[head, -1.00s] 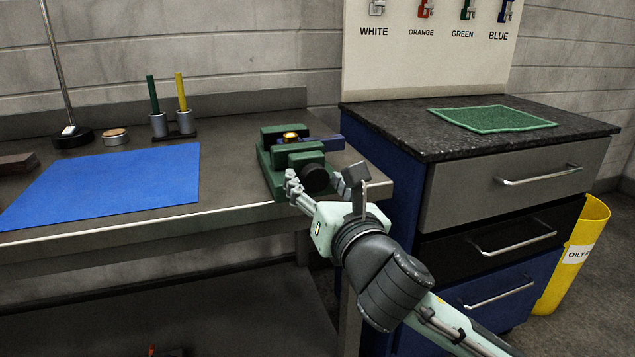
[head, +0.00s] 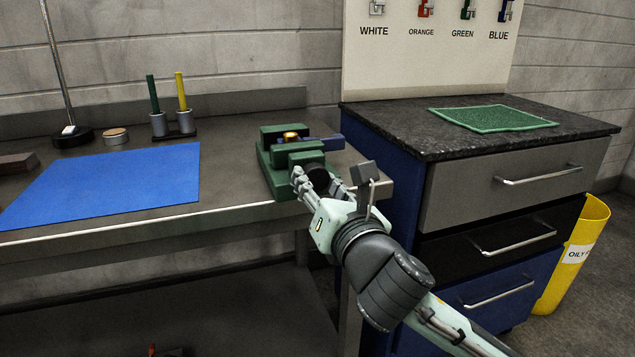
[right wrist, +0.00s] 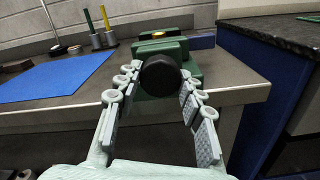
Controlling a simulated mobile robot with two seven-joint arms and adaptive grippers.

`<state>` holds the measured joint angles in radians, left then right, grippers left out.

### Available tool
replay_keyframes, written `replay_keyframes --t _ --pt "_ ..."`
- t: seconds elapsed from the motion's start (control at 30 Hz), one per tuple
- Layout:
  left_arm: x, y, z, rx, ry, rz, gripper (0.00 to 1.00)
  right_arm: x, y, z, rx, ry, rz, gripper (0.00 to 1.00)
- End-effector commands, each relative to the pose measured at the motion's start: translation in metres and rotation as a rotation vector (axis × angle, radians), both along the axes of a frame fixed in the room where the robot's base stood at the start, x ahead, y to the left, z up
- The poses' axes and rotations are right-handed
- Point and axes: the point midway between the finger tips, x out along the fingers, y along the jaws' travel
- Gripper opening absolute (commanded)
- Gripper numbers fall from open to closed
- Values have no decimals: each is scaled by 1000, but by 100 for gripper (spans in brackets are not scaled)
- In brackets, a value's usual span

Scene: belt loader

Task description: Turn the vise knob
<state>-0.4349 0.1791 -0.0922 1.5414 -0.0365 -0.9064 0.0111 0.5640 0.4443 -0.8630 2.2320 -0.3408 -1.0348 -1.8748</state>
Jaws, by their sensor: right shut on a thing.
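The green vise (head: 276,178) stands at the right end of the metal workbench. Its round black knob (head: 318,173) faces the front of the bench. The knob shows large in the right wrist view (right wrist: 160,76), in front of the green body. My right gripper (head: 317,180) is shut on the knob, with one finger on each side of it. The fingers hide part of the knob in the head view. A small brass-yellow piece (head: 291,136) sits at the top of the vise between its jaws. My left gripper is not in view.
A blue mat (head: 110,185) lies left of the vise. Two holders with a green and a yellow stick (head: 182,95) stand behind. A drawer cabinet (head: 510,185) stands close on the right, a green mat (head: 492,119) on top. A yellow bin (head: 575,260) stands beyond.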

Motion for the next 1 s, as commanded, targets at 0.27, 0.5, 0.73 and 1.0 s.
replay_keyframes --t 0.27,0.5,0.73,1.0 --pt "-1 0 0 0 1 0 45 0 1 0 228 76 1 9" --pt "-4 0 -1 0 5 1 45 0 1 0 445 147 0 9" --pt "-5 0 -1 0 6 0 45 -1 1 0 654 214 0 9" --pt "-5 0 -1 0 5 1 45 -1 1 0 897 294 -1 9"
